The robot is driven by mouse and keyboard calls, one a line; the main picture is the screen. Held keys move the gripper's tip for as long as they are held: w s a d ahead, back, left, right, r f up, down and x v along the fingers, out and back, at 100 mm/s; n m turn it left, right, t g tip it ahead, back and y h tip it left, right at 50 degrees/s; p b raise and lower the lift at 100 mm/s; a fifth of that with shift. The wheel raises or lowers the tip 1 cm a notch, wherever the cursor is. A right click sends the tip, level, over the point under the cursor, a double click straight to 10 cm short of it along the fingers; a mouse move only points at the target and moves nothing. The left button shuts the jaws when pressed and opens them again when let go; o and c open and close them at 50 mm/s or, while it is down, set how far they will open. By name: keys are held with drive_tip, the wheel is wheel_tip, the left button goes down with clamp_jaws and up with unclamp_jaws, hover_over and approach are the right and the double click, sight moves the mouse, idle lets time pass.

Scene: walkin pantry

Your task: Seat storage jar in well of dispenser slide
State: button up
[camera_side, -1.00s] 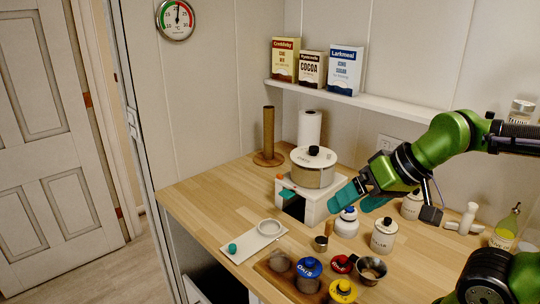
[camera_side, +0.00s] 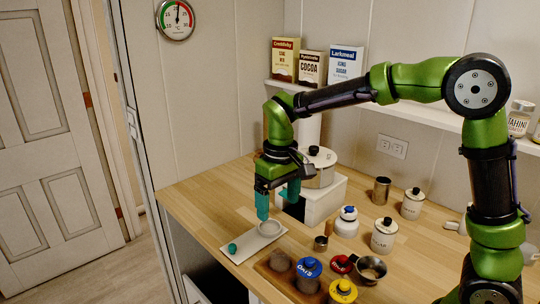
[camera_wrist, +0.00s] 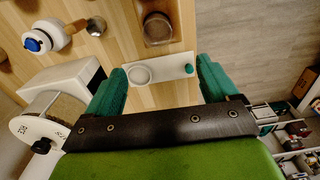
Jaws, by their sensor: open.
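The dispenser slide is a white plate (camera_side: 245,248) with a pale round ring-rimmed well (camera_side: 271,227) at one end and a teal knob (camera_side: 232,248) at the other. It also shows in the wrist view (camera_wrist: 164,72), with the well empty. Several jars could be the storage jar; I cannot tell which. They include a blue-lidded one marked OATS (camera_side: 308,268) and a yellow-lidded one (camera_side: 342,290) at the wooden rack, and a white blue-topped jar (camera_side: 346,224). My gripper (camera_side: 277,199) is open and empty, pointing down above the slide's well end, near the dispenser.
The white dispenser (camera_side: 322,200) with a lidded drum (camera_side: 320,168) stands beside my gripper. The wooden rack (camera_side: 268,270), a red lid (camera_side: 341,264) and a metal bowl (camera_side: 371,269) lie toward the front. Lidded white jars (camera_side: 383,235) stand to the right. The left counter is clear.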

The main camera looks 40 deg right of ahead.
drive_tip(key=r, duration=0.1)
hover_over(280, 252)
drive_tip(key=s+a, duration=0.1)
drive_tip(key=a, duration=0.1)
wheel_tip(280, 252, down, 12)
drive_tip(key=shift+d+r, duration=0.1)
drive_tip(key=shift+r, duration=0.1)
drive_tip(key=f, duration=0.5)
drive_tip(key=shift+s+f, duration=0.1)
drive_tip(key=shift+s, duration=0.3)
drive_tip(key=c, duration=1.2)
drive_tip(key=shift+o, duration=0.2)
